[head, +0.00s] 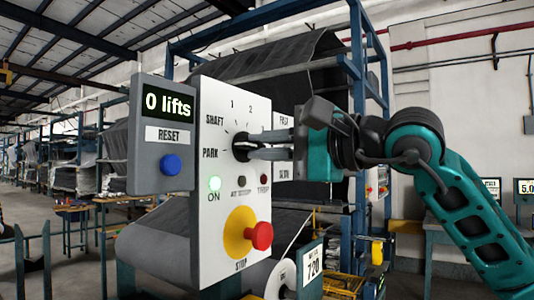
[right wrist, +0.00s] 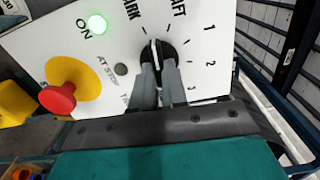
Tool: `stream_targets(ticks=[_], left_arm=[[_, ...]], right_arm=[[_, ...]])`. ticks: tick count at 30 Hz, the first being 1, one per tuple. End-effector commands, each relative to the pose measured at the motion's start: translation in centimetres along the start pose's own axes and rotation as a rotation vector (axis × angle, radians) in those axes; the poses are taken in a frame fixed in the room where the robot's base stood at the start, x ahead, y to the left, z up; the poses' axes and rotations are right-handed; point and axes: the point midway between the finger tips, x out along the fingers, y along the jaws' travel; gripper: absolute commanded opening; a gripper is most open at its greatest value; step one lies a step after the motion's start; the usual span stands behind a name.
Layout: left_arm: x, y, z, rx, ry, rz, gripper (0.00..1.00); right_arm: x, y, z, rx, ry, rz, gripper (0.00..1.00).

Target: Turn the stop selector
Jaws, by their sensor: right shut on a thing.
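The stop selector (head: 240,152) is a black round knob on a white upright panel (head: 220,100), with PARK, SHAFT, 1 and 2 printed around it. My right gripper (head: 255,147) comes in from the right, its two grey fingers shut on the knob. In the right wrist view the fingers (right wrist: 158,70) clasp the knob (right wrist: 153,48) from both sides. A pale line on the knob points roughly between the PARK and SHAFT labels there; the exact mark is hard to tell. My left gripper is not in view.
Below the knob are a lit green ON lamp (head: 214,184), dark AT STOP and TRIP lamps, and a red STOP button (head: 259,236) on yellow. A grey box (head: 160,120) at left reads "0 lifts" above a blue RESET button (head: 171,165). A grey roll (head: 160,250) lies behind.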

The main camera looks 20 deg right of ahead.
Motion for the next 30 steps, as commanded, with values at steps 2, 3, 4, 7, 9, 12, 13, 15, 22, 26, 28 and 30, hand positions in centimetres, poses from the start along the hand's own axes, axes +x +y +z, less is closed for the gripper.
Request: stream_targets(ticks=[2,3,4,7,9,12,13,15,22,26,28,30], left_arm=[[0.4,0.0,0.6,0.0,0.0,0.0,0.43],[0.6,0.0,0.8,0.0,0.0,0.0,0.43],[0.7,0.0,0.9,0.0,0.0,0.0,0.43],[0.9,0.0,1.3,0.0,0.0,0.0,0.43],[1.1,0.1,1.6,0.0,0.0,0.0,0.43],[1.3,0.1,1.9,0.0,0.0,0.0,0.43],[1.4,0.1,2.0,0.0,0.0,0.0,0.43],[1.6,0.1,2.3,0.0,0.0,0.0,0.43],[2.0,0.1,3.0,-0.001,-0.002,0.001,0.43],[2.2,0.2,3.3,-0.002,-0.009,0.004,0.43],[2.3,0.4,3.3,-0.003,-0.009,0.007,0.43],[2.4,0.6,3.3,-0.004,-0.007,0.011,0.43]], right_arm=[[0.0,0.3,0.0,0.072,-0.001,-0.001,0.0],[0.0,0.3,0.0,0.111,-0.001,-0.001,0.0],[0.0,0.3,0.0,0.14,0.0,0.0,0.0],[0.0,0.4,0.0,0.235,-0.001,0.0,0.0],[0.0,0.4,0.1,0.301,-0.001,0.0,0.0],[0.0,0.4,0.0,0.396,-0.001,0.0,0.0],[0.0,0.4,0.0,0.424,-0.001,0.0,0.0],[0.0,0.4,0.1,0.491,-0.001,0.0,0.0],[0.0,0.5,0.1,0.708,-0.001,0.0,0.0],[0.0,0.5,0.2,0.822,-0.001,0.001,0.0],[0.0,0.5,0.2,0.878,-0.001,0.0,0.0],[0.0,0.5,0.2,0.93,-0.001,0.0,0.0]])
